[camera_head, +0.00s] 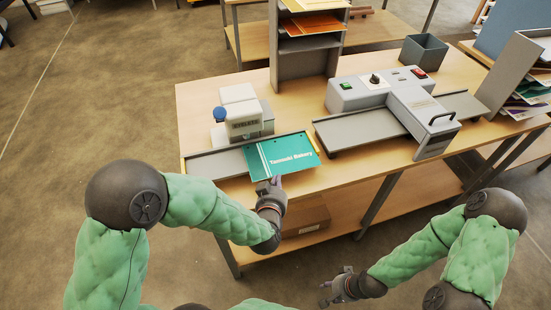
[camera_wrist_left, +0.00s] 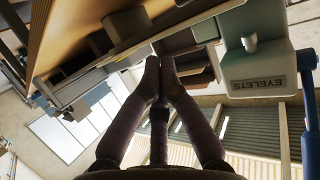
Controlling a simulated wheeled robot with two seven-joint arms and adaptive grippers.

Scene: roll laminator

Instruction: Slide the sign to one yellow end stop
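The sign (camera_head: 277,158) is a teal panel marked with a bakery name in white. It lies at a slant on the right part of a low grey track (camera_head: 220,163), its near edge overhanging the front. A yellow end stop (camera_head: 314,143) shows by its right edge; a thin yellow strip (camera_head: 184,166) marks the track's left end. My left gripper (camera_head: 274,182) is at the sign's near edge; its fingertips meet in the left wrist view (camera_wrist_left: 160,62). Whether they touch the sign is hidden. My right gripper (camera_head: 326,293) is open and empty, low in front of the table.
The eyelet machine (camera_head: 241,115) stands behind the track and also shows in the left wrist view (camera_wrist_left: 258,72). The laminator (camera_head: 385,95) stands right of it on the wooden table (camera_head: 335,172). A paper rack (camera_head: 303,62) and a grey bin (camera_head: 423,51) stand behind.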

